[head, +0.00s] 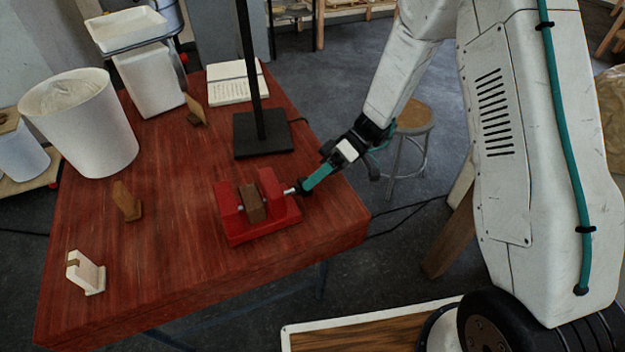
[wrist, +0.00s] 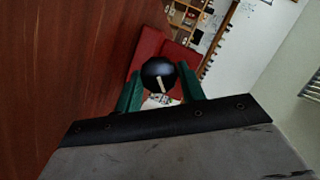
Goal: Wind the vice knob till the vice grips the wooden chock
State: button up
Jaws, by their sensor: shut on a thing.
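The red vice (head: 262,222) sits on the red-brown table near its front right edge. The wooden chock (head: 252,204) stands between its two jaws. From this angle I cannot tell whether both jaws touch the chock. The vice knob (wrist: 158,74) is a black ball with a pale line on it, at the right end of the vice. My gripper (wrist: 160,92) is shut on the knob, with one green finger on each side. In the head view my gripper (head: 305,187) reaches the knob from the right, and its fingers partly hide the knob. The red vice body (wrist: 150,48) shows behind the knob.
A black stand (head: 263,134) with a tall post rises behind the vice. An open book (head: 237,84) lies at the back. Small wooden pieces (head: 127,201) and a pale notched block (head: 86,273) stand at the left. A large white bin (head: 80,125) is beyond them.

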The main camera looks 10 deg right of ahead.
jog(key=shift+w+m+g, duration=0.1)
jog(key=shift+m+g, duration=0.2)
jog(key=shift+m, duration=0.4)
jog(key=o, duration=1)
jog(key=shift+c, duration=0.2)
jog(key=shift+v, duration=3.9)
jog(key=shift+f, duration=0.1)
